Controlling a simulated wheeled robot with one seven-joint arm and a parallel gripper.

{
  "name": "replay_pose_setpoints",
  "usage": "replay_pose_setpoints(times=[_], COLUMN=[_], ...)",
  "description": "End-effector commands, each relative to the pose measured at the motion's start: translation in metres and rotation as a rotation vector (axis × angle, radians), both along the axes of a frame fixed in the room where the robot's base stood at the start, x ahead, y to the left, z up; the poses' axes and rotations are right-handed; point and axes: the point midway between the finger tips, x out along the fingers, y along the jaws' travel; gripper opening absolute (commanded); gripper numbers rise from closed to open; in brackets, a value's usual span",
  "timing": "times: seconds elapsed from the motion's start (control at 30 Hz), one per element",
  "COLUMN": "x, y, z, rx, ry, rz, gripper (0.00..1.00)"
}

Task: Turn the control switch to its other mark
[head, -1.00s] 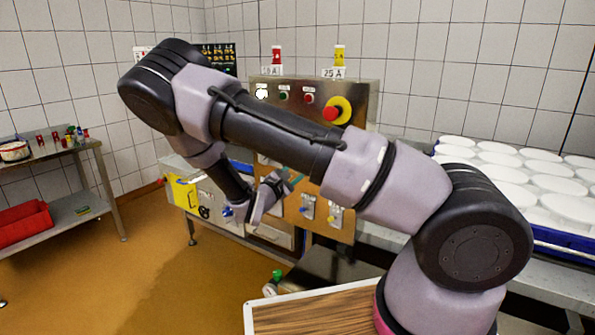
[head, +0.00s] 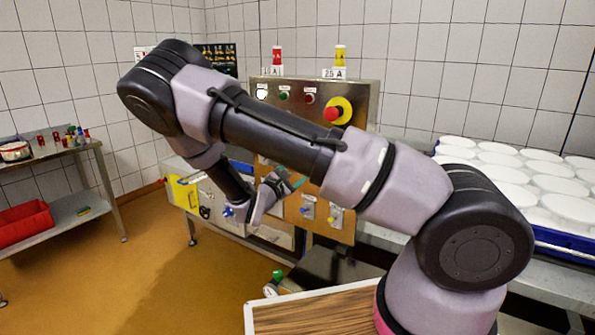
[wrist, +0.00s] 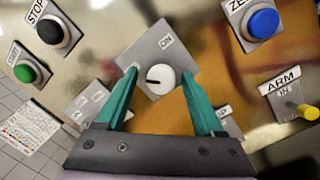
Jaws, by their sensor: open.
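The control switch (wrist: 160,80) is a round white knob on a grey square plate (wrist: 148,54) with the mark ON, seen in the wrist view. A short dark pointer line on the knob points to the left of the picture, away from ON. My gripper (wrist: 159,74) is open, its two teal fingers pointing at the plate, one on either side of the knob with gaps. I cannot tell how deep the fingertips reach beside it. In the head view my gripper (head: 284,181) is at the front of the steel and orange machine, and the switch is not discernible there.
Near the switch are a black STOP button (wrist: 51,31), a green START button (wrist: 26,73), a blue button (wrist: 262,22) and a yellow ARM lever (wrist: 306,111). A red emergency button (head: 332,114) sits higher on the machine. White moulds (head: 510,174) fill the right side.

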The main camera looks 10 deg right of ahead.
Motion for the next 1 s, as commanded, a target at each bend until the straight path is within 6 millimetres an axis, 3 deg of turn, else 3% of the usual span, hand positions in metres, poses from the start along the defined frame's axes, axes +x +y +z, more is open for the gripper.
replay_pose_setpoints(times=[0.17,0.6,1.0], x=[-0.009,-0.066,-0.076], y=[0.010,0.067,0.076], z=[-0.002,-0.010,-0.011], rx=[0.001,0.001,0.000], ry=[0.000,0.000,0.000], rz=[0.002,0.003,0.000], gripper=[0.70,0.70,0.70])
